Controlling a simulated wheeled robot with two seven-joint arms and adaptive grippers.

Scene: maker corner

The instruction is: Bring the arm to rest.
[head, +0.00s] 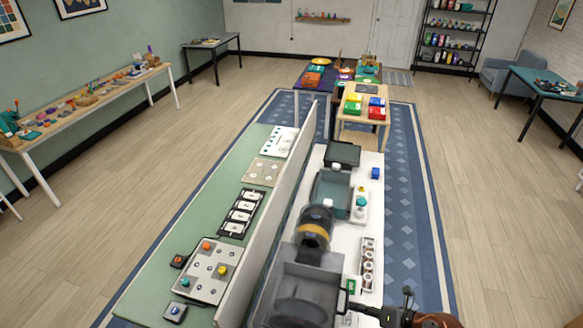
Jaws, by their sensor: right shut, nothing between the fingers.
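My right gripper (368,311) shows at the bottom edge, right of centre, with part of my arm behind it. It is shut and empty. Its fingers point left, close to the front right of a grey open-topped box (279,272); I cannot tell whether they touch it. My left gripper is not in view.
A long bench is split by an upright panel (268,222). Its green left half (151,284) holds button boards and cards. Its white right half holds a dark machine with a yellow band (313,229), teal and dark trays, and a rack (367,264). Blue rug (404,215) lies right.

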